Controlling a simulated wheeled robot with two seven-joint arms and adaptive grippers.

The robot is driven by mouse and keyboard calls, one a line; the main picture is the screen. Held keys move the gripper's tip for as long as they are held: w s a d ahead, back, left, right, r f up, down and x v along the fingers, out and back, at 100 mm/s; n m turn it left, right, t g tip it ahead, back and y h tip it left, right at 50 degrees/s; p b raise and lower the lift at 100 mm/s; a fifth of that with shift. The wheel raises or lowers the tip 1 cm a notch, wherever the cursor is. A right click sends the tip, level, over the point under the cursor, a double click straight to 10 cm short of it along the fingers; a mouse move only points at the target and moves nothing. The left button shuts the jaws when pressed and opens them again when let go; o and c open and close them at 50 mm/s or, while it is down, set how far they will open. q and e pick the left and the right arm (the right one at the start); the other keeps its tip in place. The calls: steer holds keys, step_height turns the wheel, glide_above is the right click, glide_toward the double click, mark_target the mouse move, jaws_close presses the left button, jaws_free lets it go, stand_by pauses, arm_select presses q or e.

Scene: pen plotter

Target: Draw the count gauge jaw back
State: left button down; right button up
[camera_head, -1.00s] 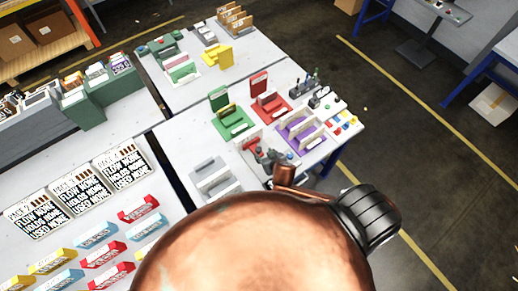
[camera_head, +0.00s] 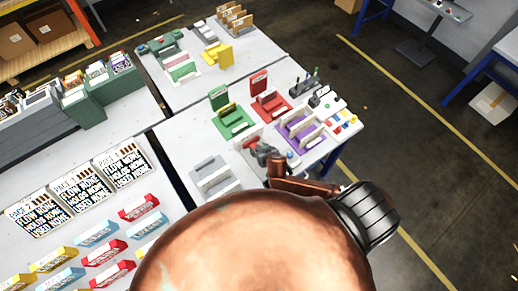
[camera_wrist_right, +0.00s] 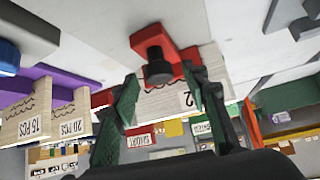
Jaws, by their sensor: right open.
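In the right wrist view a red block (camera_wrist_right: 150,42) with a black round knob (camera_wrist_right: 158,70) projects above a wooden plate marked 12 (camera_wrist_right: 160,103); it looks like the count gauge jaw. My right gripper (camera_wrist_right: 160,80) is open, one dark fingertip on each side of the knob; I cannot tell if either touches it. In the head view my right gripper (camera_head: 268,155) is low over the near part of the right table, partly hidden by my copper-coloured arm. The gauge there is mostly hidden. My left gripper is not in view.
A purple holder (camera_head: 298,132) stands right of the gripper, a grey holder (camera_head: 213,178) left of it. Green (camera_head: 235,122) and red (camera_head: 270,105) holders stand behind. In the wrist view wooden plates marked 15 PCS (camera_wrist_right: 30,124) and 20 PCS (camera_wrist_right: 70,128) are at the left.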

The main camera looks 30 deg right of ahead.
jaws_close()
stand_by(0.3)
steer(key=s+p, duration=0.1)
steer(key=s, duration=0.4)
steer(key=shift+s+d, duration=0.2)
steer(key=shift+s, duration=0.3)
steer(key=shift+f, duration=0.1)
